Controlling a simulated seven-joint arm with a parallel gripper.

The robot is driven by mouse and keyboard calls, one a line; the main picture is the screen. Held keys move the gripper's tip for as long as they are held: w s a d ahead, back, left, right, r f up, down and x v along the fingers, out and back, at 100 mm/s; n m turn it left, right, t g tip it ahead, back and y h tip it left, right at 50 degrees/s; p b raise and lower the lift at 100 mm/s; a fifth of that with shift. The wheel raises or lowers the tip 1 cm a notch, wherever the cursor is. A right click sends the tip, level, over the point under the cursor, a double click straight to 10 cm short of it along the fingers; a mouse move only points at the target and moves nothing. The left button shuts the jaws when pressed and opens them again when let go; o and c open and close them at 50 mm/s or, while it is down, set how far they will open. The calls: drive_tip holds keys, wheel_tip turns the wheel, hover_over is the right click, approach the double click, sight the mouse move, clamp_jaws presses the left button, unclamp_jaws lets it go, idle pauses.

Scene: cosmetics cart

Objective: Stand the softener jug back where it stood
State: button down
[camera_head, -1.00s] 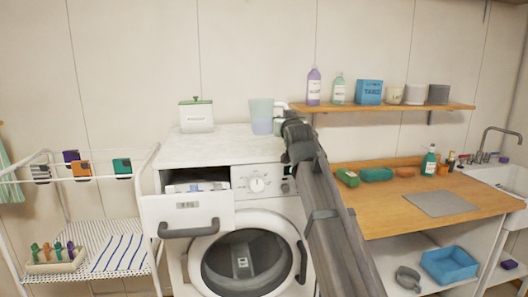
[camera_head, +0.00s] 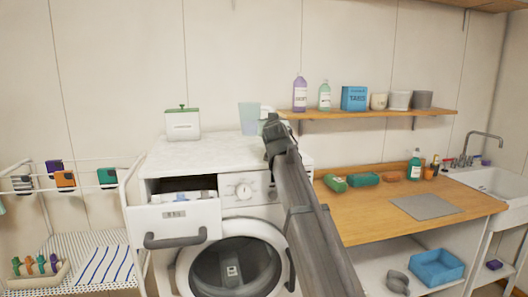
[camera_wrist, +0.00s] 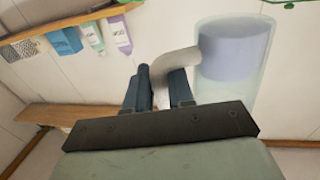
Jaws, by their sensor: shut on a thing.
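The softener jug (camera_head: 248,118) is translucent pale teal with a light handle. In the head view it is upright over the back of the washing machine's white top (camera_head: 215,152); I cannot tell whether its base touches. My gripper (camera_head: 272,128) is at its right, shut on the handle. In the wrist view the jug (camera_wrist: 233,85) holds lavender liquid, and its curved handle (camera_wrist: 178,64) passes between my two fingers (camera_wrist: 160,88). My arm hides part of the top's right side.
A white canister (camera_head: 182,125) with a green lid stands left on the top. The detergent drawer (camera_head: 174,222) is pulled out. A shelf (camera_head: 375,114) with bottles, a blue box and pots is at the right, above the wooden counter (camera_head: 350,215). The top's front is clear.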

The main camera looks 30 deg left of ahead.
drive_tip(key=shift+f, duration=4.15)
drive_tip(key=c, duration=1)
unclamp_jaws()
drive_tip(key=shift+f, duration=0.15)
drive_tip(key=shift+o, duration=0.2)
